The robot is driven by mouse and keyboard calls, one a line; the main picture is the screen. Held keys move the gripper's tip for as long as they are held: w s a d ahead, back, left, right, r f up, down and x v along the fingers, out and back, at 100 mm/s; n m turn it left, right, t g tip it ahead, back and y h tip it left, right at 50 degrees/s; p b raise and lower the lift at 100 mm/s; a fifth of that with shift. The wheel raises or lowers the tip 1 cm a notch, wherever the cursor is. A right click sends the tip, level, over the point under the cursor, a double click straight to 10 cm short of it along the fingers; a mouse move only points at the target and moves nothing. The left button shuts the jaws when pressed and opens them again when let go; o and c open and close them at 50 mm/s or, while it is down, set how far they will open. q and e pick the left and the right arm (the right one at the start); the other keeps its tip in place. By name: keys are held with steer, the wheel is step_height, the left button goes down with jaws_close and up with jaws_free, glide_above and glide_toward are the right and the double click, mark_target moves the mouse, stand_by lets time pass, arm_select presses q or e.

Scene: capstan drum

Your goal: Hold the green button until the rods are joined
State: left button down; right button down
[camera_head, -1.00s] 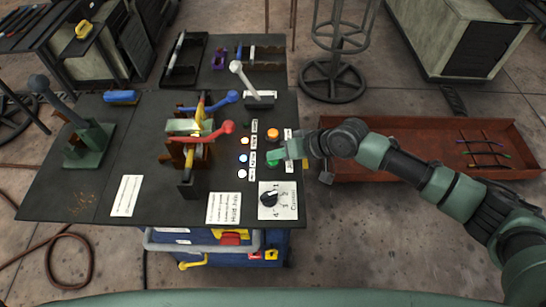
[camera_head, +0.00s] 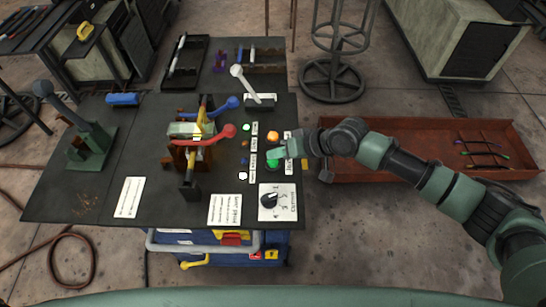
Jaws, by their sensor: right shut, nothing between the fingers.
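The green button (camera_head: 272,164) sits on the right part of the dark bench top, below the orange button (camera_head: 273,136). My right gripper (camera_head: 277,154) is shut and empty, with its tip right at the green button and covering part of it. I cannot tell how far the button is pressed. My left gripper is not in view.
A column of indicator lamps (camera_head: 246,127) stands left of the buttons. A dial (camera_head: 269,200) is below them, and a white-knobbed lever (camera_head: 247,82) behind. A rust-red tray (camera_head: 420,135) with several thin rods lies to the right, under my right arm.

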mark_target(276, 162)
steer(key=shift+r, duration=0.1)
step_height(276, 162, up, 5)
steer(key=p, duration=0.5)
stand_by(0.5)
